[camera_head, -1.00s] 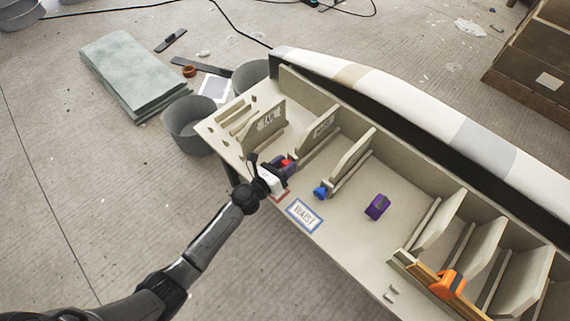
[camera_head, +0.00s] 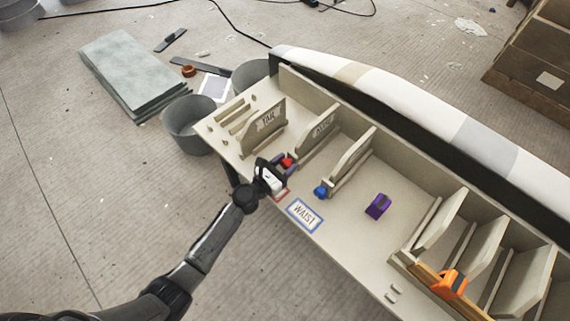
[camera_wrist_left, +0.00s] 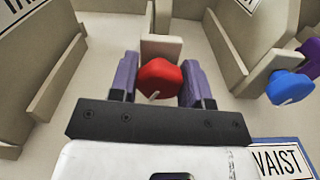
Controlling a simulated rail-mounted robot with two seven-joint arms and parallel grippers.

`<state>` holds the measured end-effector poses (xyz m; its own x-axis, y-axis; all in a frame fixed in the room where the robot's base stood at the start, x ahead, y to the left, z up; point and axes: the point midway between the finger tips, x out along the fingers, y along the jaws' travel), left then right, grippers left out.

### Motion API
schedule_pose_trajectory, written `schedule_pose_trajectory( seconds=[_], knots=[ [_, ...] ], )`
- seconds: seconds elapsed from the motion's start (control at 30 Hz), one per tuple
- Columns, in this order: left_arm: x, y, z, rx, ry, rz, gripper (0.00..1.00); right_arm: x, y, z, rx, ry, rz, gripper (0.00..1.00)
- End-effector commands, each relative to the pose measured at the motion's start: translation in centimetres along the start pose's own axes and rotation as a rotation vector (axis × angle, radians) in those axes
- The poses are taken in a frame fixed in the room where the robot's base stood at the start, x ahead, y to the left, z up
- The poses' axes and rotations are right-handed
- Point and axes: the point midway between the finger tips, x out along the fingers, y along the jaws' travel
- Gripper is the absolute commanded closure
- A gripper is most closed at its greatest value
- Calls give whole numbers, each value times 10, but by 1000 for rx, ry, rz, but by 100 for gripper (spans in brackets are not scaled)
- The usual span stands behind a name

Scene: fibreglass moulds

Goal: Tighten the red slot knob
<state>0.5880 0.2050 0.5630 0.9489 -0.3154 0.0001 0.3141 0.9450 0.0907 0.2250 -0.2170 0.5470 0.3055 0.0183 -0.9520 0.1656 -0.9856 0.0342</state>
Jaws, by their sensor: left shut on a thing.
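The red slot knob (camera_head: 286,162) sits at the end of a slot on the beige mould bench (camera_head: 350,235), just behind the red-edged label. My left gripper (camera_head: 283,164) reaches in from the left and is shut on it. In the left wrist view the red knob (camera_wrist_left: 160,78) has a white pointer mark slanting down-left and lies between the two purple-grey fingers (camera_wrist_left: 160,80). A beige block stands behind it. My right gripper is not in view.
A blue knob (camera_head: 320,191) sits to the right by the "WAIST" label (camera_head: 304,214). Upright divider plates (camera_head: 266,122) flank the slots. A purple clamp (camera_head: 377,206) and an orange clamp (camera_head: 449,284) are farther right. Grey buckets (camera_head: 190,125) stand on the floor.

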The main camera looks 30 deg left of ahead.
Motion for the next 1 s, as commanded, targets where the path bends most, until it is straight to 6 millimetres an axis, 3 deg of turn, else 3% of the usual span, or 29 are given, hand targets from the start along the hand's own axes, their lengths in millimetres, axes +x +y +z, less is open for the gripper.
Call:
schedule_pose_trajectory(
  seconds=[0.4, 0.97, 1.0],
  knots=[
    [0, -1, -1, 187, 1, -1, 80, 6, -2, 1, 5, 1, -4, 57],
    [0, -1, -1, 215, 1, -1, 80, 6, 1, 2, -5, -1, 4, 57],
    [0, -1, -1, 215, 1, -1, 54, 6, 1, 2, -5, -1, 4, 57]
  ],
)
